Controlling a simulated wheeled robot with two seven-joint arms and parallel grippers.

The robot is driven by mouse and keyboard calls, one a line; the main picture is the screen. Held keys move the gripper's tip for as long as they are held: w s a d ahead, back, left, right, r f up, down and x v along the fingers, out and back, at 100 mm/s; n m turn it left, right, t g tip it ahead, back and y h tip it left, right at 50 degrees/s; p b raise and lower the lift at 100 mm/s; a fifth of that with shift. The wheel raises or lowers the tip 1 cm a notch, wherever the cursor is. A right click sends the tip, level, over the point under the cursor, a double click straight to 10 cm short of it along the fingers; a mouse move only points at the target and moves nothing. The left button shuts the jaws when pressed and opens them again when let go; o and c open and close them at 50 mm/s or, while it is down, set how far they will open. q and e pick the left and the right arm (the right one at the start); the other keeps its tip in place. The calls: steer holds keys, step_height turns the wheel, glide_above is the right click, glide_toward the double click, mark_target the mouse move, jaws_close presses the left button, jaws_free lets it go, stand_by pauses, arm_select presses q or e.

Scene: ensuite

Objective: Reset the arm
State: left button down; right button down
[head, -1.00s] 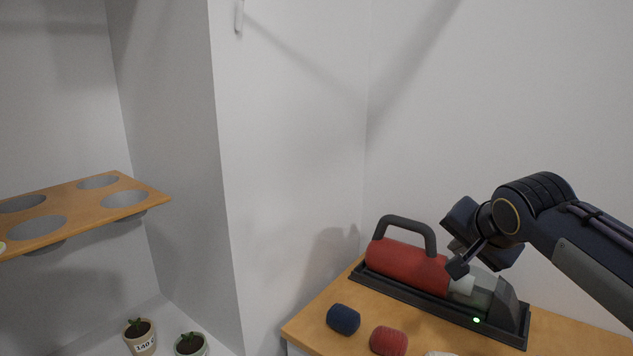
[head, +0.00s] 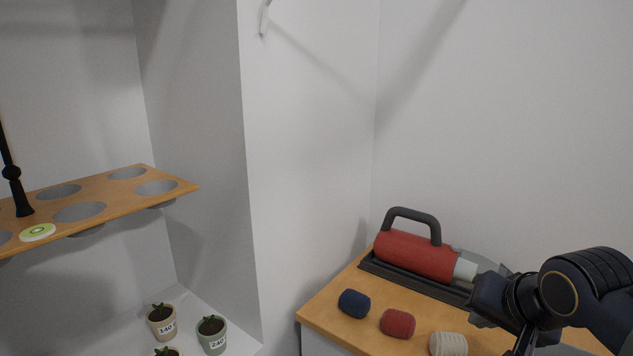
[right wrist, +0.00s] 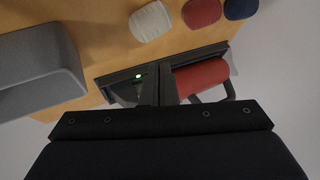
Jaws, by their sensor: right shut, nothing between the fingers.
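My right arm comes in from the right in the head view. Its right gripper (head: 522,343) is low at the right, over the wooden top and in front of the red and grey handheld vacuum (head: 415,255), hiding part of its front end. In the right wrist view the dark fingers (right wrist: 156,85) are together with nothing between them, and the vacuum (right wrist: 200,76) lies beyond them. I cannot tell how far the gripper is above the top. My left gripper is not in view.
The wooden top (head: 340,290) holds a blue roll (head: 354,303), a red roll (head: 398,323) and a cream roll (head: 448,344). A grey object (right wrist: 40,70) shows in the wrist view. A holed wooden shelf (head: 115,200) and potted plants (head: 211,335) are at left.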

steer(key=s+a+f+n+g+y, duration=0.1)
steer(key=s+a+f+n+y, duration=0.1)
steer(key=s+f, duration=0.6)
steer(key=s+a+f+n+g+y, duration=0.1)
steer(key=s+a+f+n, duration=0.15)
steer(key=s+f, duration=0.5)
step_height(320, 180, up, 14)
steer(key=s+p, duration=0.2)
steer(key=p, duration=1.1)
steer(key=shift+a, duration=0.2)
steer(key=shift+s+r, duration=0.1)
